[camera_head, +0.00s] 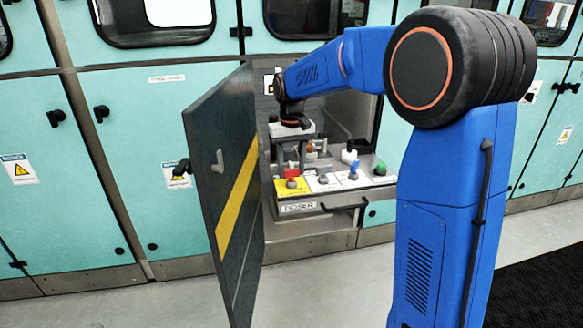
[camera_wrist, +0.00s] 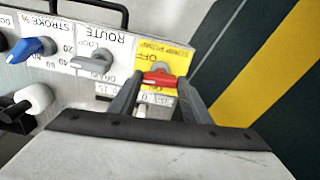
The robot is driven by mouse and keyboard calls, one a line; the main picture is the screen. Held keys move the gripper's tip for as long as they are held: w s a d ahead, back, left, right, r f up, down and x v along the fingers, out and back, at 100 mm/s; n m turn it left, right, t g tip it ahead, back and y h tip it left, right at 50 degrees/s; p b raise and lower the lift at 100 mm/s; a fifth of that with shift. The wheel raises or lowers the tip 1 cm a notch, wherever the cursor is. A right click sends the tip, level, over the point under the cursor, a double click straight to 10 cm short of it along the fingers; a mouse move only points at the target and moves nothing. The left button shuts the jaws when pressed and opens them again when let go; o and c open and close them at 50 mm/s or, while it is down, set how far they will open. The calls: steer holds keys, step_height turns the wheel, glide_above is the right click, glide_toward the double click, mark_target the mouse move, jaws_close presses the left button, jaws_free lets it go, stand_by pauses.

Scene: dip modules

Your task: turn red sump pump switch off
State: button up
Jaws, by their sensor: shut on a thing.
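The red sump pump switch (camera_wrist: 160,79) sits on a yellow label plate (camera_wrist: 168,52) marked with its name and OFF, shown upside down in the wrist view. Its handle lies roughly crosswise there, between the fingers. In the head view the red switch (camera_head: 291,173) is at the left front of the panel. My gripper (camera_wrist: 161,84) is shut on the red switch, one finger at each side of it. In the head view my gripper (camera_head: 291,158) hangs above the yellow plate. The exact contact of the fingertips is partly hidden.
Beside the switch are a grey ROUTE knob (camera_wrist: 93,61) and a blue STROKE knob (camera_wrist: 31,48). A green knob (camera_head: 380,168) is at the panel's right. A dark open door (camera_head: 205,150) with a yellow stripe stands close on the left. A handle bar (camera_head: 345,206) crosses the front.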

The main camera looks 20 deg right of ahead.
mark_target(292, 170)
steer(key=shift+m, duration=0.6)
steer(key=o, duration=1)
steer(key=shift+o, duration=0.2)
step_height(292, 170, up, 18)
steer(key=shift+f, duration=0.25)
steer(key=shift+s, duration=0.1)
steer(key=s+d+f+t, duration=0.1)
steer(key=s+d+f, duration=0.1)
steer(key=s, duration=0.8)
steer(key=s+d+f+t, duration=0.1)
steer(key=s+d+f, duration=0.2)
steer(key=s, duration=0.8)
steer(key=s+d+f+t, duration=0.2)
steer(key=s+f, duration=1.2)
steer(key=s, duration=0.2)
steer(key=shift+s+n+t, duration=0.4)
